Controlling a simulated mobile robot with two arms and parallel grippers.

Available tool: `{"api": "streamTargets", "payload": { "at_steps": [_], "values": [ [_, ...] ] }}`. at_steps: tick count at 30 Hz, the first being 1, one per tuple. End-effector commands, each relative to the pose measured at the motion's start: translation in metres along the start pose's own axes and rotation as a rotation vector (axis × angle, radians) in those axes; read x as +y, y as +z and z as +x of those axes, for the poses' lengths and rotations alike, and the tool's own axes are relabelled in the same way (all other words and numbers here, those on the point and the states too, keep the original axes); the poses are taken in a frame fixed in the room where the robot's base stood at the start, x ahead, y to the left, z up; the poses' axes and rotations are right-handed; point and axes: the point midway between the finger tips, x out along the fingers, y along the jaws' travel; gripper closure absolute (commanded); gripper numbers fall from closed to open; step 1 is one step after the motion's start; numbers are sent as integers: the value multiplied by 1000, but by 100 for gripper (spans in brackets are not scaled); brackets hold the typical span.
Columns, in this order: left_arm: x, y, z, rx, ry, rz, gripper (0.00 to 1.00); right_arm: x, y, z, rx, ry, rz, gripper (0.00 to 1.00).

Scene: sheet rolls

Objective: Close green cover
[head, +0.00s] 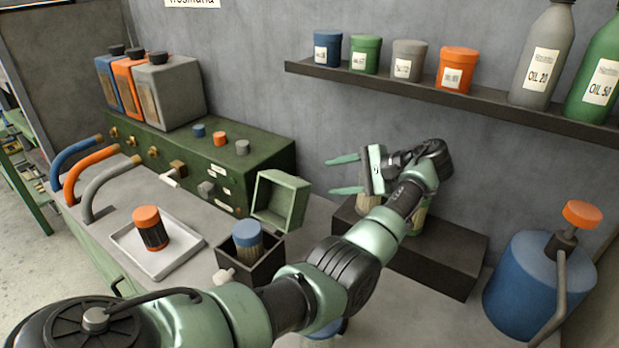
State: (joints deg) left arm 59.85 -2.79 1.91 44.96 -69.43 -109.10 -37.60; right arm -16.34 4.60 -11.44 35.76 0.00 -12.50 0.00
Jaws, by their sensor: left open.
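The green cover (286,184) stands swung open at the right end of the long green machine housing (200,165), its hollow inside facing me. A dark square holder (262,276) with a blue-capped container (247,240) in it stands just below the cover. My left gripper (335,175) is open and empty, its two green fingers pointing left. It appears to the right of and a little above the cover, apart from it in the picture; the exact depth gap is hard to judge. My right gripper is not in view.
A shelf (420,92) with jars and bottles runs along the wall above my gripper. A dark block (440,262) and a blue oil can (530,290) stand at right. A white tray (165,262) with an orange-capped container (148,225) and three curved pipes are at left.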

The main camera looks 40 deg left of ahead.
Motion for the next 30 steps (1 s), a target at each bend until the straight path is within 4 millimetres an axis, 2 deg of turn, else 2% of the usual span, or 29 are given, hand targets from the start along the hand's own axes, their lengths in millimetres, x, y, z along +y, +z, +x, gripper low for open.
{"api": "streamTargets", "payload": {
  "at_steps": [3, 6, 11, 15, 19, 29, 30],
  "values": [
    [-2, 2, 22, -4, 1, 1, 47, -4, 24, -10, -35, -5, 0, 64],
    [-2, 2, 43, -4, 0, 1, 47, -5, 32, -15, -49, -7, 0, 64],
    [-2, 2, 74, -4, 0, 1, 47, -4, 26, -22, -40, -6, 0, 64],
    [-1, 1, 94, -3, 0, 1, 47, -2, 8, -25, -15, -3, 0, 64],
    [-1, 1, 104, -2, -1, 0, 47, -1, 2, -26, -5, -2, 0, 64],
    [0, 0, 108, -1, 0, 0, 47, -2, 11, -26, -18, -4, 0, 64],
    [0, 0, 108, -1, 0, 0, 55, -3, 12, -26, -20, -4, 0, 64]
  ]
}}
